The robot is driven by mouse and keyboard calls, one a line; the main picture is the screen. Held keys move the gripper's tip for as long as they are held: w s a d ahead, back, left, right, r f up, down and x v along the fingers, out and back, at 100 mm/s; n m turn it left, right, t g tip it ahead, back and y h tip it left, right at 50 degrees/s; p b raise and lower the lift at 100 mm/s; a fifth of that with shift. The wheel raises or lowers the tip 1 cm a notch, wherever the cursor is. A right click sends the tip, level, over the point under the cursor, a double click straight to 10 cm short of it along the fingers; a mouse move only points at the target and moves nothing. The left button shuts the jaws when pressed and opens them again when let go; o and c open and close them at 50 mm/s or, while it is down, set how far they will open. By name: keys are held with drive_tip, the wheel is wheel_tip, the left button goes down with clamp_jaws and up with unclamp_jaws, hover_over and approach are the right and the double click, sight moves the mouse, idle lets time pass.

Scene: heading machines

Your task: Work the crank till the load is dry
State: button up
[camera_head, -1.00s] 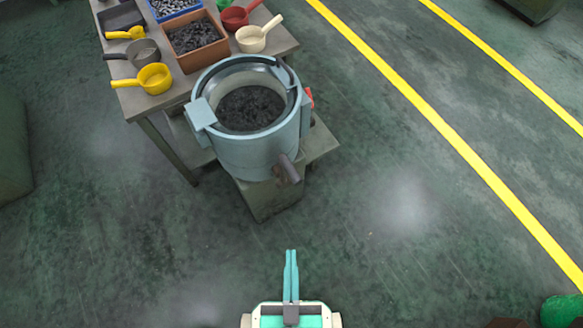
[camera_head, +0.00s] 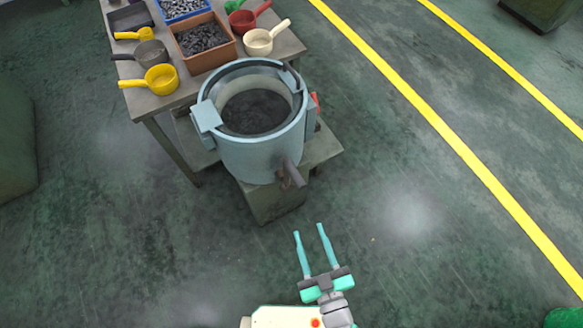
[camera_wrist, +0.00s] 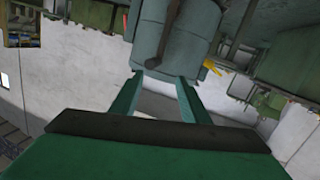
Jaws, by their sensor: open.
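The light-blue round drum machine (camera_head: 262,150) stands on a grey base (camera_head: 270,203) in the head view, with a dark lumpy load (camera_head: 252,110) inside its open top. A dark crank handle (camera_head: 294,174) sticks out low on its front right side. My gripper (camera_head: 309,231) is open and empty, below the crank in the picture and apart from it. In the wrist view the drum (camera_wrist: 178,40) is beyond my open fingers (camera_wrist: 153,88), and the crank (camera_wrist: 199,140) shows as a dark bar between them in the picture; its distance from the fingers is unclear there.
A table (camera_head: 157,103) behind the drum holds an orange bin (camera_head: 227,50) of dark pieces, a blue bin (camera_head: 203,11), a dark tray (camera_head: 129,18) and several scoops. A red part (camera_head: 315,99) is on the drum's right side. The floor around my gripper is clear.

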sight(292, 170)
drive_tip(key=w+a+n+y, duration=0.1)
drive_tip(key=w+a, duration=0.1)
drive_tip(key=w, duration=0.5)
drive_tip(key=w+a+n+y, duration=0.1)
drive_tip(key=w, duration=0.6)
drive_tip(key=w+a+n+y, duration=0.1)
drive_tip(key=w+a+y, duration=0.1)
drive_tip(key=w, duration=0.4)
drive_tip(key=shift+w+a+f, duration=0.15)
drive_tip(key=shift+w+a, duration=0.15)
drive_tip(key=shift+w, duration=0.1)
drive_tip(key=shift+s+d, duration=0.1)
drive_tip(key=shift+d, duration=0.05)
drive_tip(key=shift+c, duration=0.9)
clamp_jaws()
